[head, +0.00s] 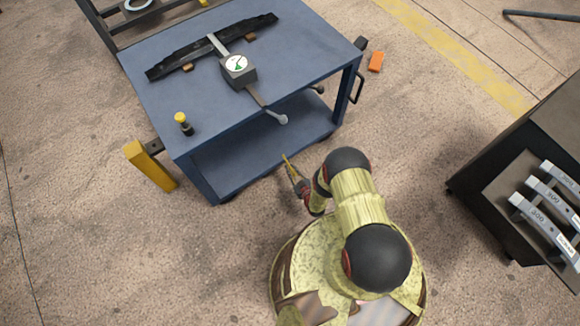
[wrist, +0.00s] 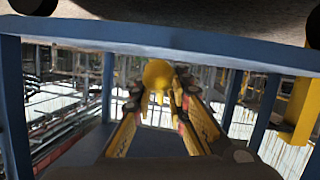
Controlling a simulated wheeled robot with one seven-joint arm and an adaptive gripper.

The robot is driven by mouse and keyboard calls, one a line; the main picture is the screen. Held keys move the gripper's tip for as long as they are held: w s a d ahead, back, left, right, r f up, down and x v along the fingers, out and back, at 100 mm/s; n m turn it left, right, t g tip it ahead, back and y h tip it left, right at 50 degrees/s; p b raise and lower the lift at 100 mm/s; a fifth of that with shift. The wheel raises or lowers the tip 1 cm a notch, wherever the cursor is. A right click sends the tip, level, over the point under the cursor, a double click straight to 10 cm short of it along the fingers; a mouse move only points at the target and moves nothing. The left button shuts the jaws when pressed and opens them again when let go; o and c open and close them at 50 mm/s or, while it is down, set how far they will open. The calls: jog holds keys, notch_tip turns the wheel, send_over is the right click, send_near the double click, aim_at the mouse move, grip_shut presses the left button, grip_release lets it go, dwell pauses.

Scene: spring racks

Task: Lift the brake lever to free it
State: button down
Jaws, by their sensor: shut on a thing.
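My gripper (head: 289,165) is low in front of the near side of the blue cart, seen small in the head view. In the wrist view, its yellow fingers (wrist: 165,105) are shut around a round yellow knob (wrist: 157,75), which I take to be the end of the brake lever. The rest of that lever is hidden, and its angle cannot be told. The blue cart (head: 165,75) stands just beyond the gripper; its frame also fills the wrist view (wrist: 150,43).
On the cart top lie a dark leaf spring (head: 165,69) and a gauge (head: 237,67) with a bar jutting over the near edge. A yellow-capped peg (head: 181,119) stands there. A yellow post (head: 150,166) is at left. A dark rack (head: 500,190) with grey bars stands right. Floor between is clear.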

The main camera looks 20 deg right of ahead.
aim_at(293, 172)
jog(key=r+g+p, duration=0.2)
jog(key=r+h+p, duration=0.1)
jog(key=shift+s+d+r+g+p, duration=0.15)
jog(key=shift+s+d+g+p, duration=0.2)
jog(key=shift+s+g, duration=0.05)
notch_tip(293, 172, up, 2)
jog(key=g+p, duration=0.2)
jog(key=shift+s+g+h, duration=0.15)
jog(key=shift+g+h, duration=0.15)
jog(key=shift+a+r+n+g+p, duration=0.1)
jog(key=shift+r+n+g+p, duration=0.25)
jog(key=shift+r+g, duration=0.3)
jog(key=shift+a+r+g+h, duration=0.15)
jog(key=shift+r+g+h, duration=0.45)
jog(key=shift+r+g, duration=0.75)
jog(key=shift+f+g, duration=0.25)
jog(key=shift+g, duration=0.05)
jog(key=c, duration=1.6)
grip_release()
jog(key=shift+w+r, duration=0.1)
jog(key=shift+w, duration=0.25)
